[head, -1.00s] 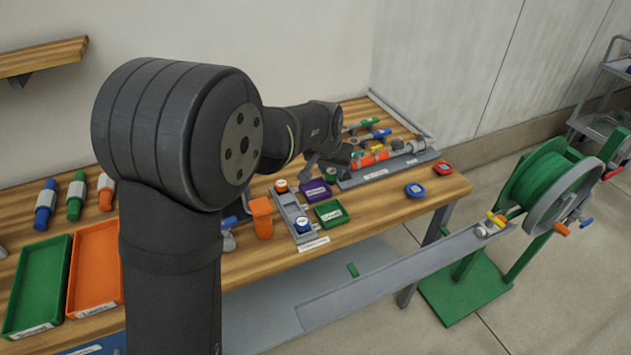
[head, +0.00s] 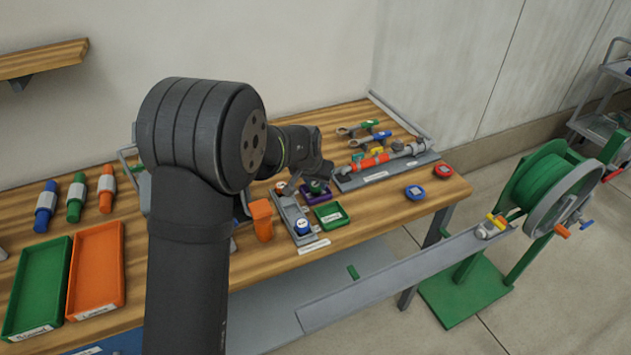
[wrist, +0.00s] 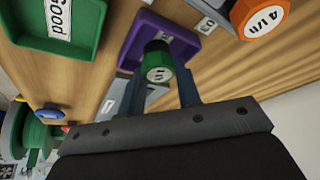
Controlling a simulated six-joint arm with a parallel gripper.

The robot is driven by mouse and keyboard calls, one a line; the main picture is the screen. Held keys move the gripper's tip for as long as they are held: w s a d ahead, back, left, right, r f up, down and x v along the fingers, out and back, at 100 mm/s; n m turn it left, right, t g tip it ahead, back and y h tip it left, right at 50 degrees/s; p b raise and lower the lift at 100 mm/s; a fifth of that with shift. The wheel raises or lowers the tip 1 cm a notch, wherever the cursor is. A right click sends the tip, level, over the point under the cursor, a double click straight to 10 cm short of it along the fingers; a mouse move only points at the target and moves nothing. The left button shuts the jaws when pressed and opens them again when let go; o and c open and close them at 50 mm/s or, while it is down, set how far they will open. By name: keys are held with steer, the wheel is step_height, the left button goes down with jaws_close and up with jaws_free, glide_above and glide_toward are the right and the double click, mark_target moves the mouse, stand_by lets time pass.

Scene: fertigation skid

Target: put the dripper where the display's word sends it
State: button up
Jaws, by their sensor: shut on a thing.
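My gripper (wrist: 160,85) is shut on a green dripper (wrist: 158,64) with a white printed face, held between the two fingers. In the wrist view the dripper overlaps the purple tray (wrist: 134,38); I cannot tell whether it touches the tray floor. In the head view the green dripper (head: 316,186) is over the purple tray, behind the green tray (head: 331,213). In the wrist view the green tray's label reads "Good". No display with a readable word shows.
A grey rack (head: 290,212) left of the trays holds an orange dripper (wrist: 260,17) marked 4 l/h and a blue one (head: 302,227). A pipe manifold (head: 375,162) stands behind right. Blue (head: 415,192) and red (head: 443,170) round pieces lie right.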

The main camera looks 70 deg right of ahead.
steer(key=shift+f, duration=0.15)
steer(key=o, duration=1)
steer(key=shift+a+r, duration=0.1)
steer(key=shift+r, duration=0.4)
steer(key=v, duration=1.1)
steer(key=shift+r, duration=0.15)
steer(key=shift+a, duration=0.1)
